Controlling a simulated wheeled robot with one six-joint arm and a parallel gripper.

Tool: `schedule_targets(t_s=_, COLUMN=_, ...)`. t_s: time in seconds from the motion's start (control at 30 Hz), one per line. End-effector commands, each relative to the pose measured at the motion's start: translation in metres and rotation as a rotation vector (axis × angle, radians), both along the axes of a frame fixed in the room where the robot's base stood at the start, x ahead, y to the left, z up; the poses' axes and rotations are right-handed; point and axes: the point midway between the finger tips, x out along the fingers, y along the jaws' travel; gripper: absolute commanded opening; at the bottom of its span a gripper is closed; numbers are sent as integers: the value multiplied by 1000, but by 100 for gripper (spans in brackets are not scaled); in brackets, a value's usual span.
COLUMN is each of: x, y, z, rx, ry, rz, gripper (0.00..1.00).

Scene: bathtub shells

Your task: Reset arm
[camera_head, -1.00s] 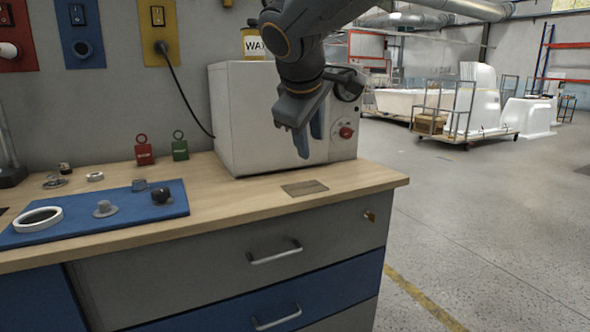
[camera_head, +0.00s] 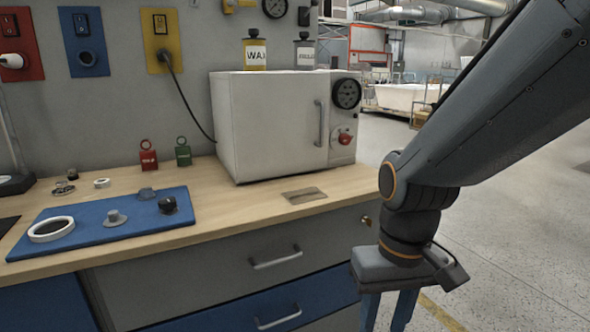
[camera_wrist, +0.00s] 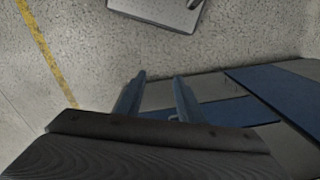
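My gripper (camera_head: 388,312) hangs at the lower right in the head view, pointing down, in front of the workbench (camera_head: 235,221) and beside its right end. Its two blue fingers stand apart with nothing between them, and their tips run out of the bottom of that picture. In the wrist view the two fingers (camera_wrist: 160,85) also show spread and empty. Below them are the grey floor and the grey and blue drawer fronts. My arm reaches in from the upper right.
A white oven (camera_head: 270,125) stands on the bench with its door shut. A blue mat (camera_head: 140,215) holds a white ring (camera_head: 52,229) and small knobs. Red (camera_head: 148,157) and green (camera_head: 183,153) tags stand behind. A yellow line (camera_wrist: 45,45) crosses the open floor.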

Motion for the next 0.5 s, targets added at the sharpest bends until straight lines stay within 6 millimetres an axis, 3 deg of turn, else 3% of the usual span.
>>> schedule_targets(t_s=0.03, x=-2, y=-6, z=12, rx=-3, ry=2, rz=-17, gripper=34)
schedule_targets(t_s=0.2, x=-2, y=-27, z=33, rx=-17, ry=3, rz=-71, gripper=34)
schedule_targets(t_s=0.5, x=-5, y=-55, z=54, rx=-32, ry=3, rz=-141, gripper=34)
